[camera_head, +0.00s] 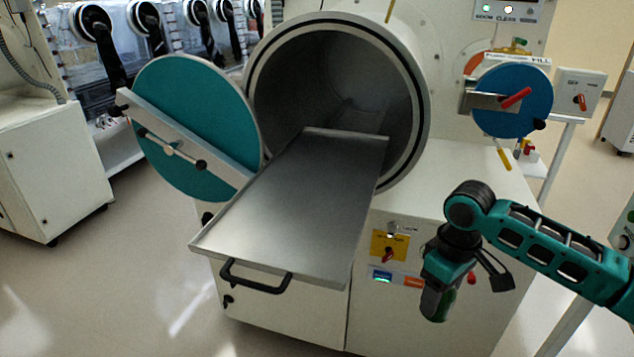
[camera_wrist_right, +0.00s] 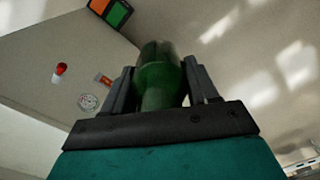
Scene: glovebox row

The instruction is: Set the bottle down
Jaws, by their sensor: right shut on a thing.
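A green bottle (camera_wrist_right: 163,85) sits between the two dark fingers of my right gripper (camera_wrist_right: 162,88) in the right wrist view. The fingers are shut on it. In the head view my right gripper (camera_head: 440,292) hangs at the lower right, in front of the white cabinet. A little green of the bottle (camera_head: 447,303) shows there; the rest is hidden by the gripper. The bottle is held clear of the metal tray, to its right. My left gripper is not in view.
An empty metal tray (camera_head: 290,200) with a black front handle (camera_head: 256,278) slides out of the round chamber (camera_head: 415,110). The teal round door (camera_head: 190,110) stands open at left. A smaller blue door (camera_head: 525,92) is at right. The floor (camera_head: 90,290) at left is clear.

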